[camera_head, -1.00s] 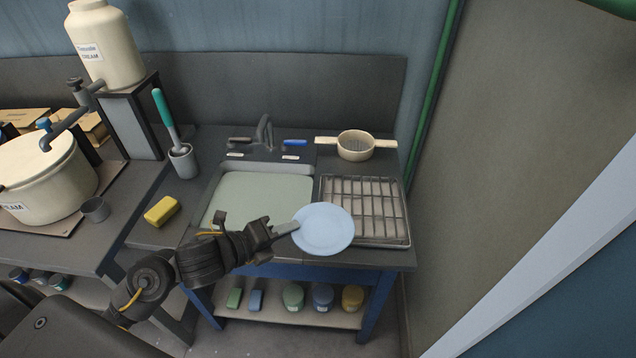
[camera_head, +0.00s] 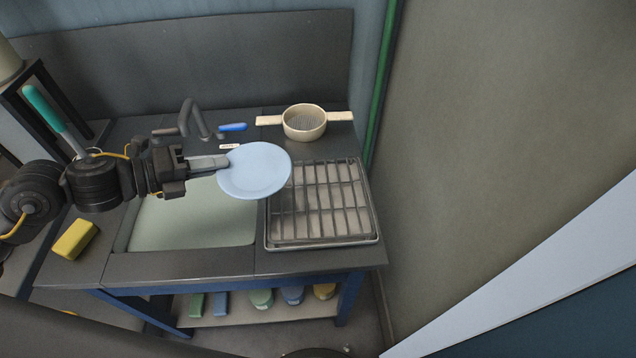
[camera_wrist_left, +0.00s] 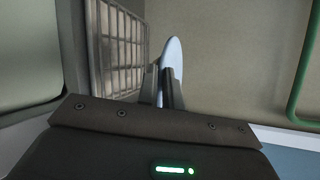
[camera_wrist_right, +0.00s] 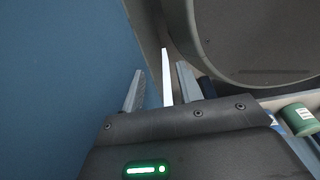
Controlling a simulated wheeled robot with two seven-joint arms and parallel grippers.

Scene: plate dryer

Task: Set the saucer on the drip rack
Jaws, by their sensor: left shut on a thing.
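The light blue saucer (camera_head: 262,172) is held by its left edge in my left gripper (camera_head: 222,161). It hangs in the air over the right part of the sink and the rack's left edge. In the left wrist view the saucer (camera_wrist_left: 173,58) shows nearly edge-on between the fingers (camera_wrist_left: 163,85). The drip rack (camera_head: 345,228), a wire grid over a tray, sits on the counter right of the sink and looks empty. It also shows in the left wrist view (camera_wrist_left: 125,48). My right gripper (camera_wrist_right: 160,88) has its fingers apart, low beside a blue surface.
The sink basin (camera_head: 190,225) lies left of the rack, with a faucet (camera_head: 195,118) behind it. A yellow sponge (camera_head: 75,240) lies at the left. A wall (camera_head: 480,120) stands close on the right.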

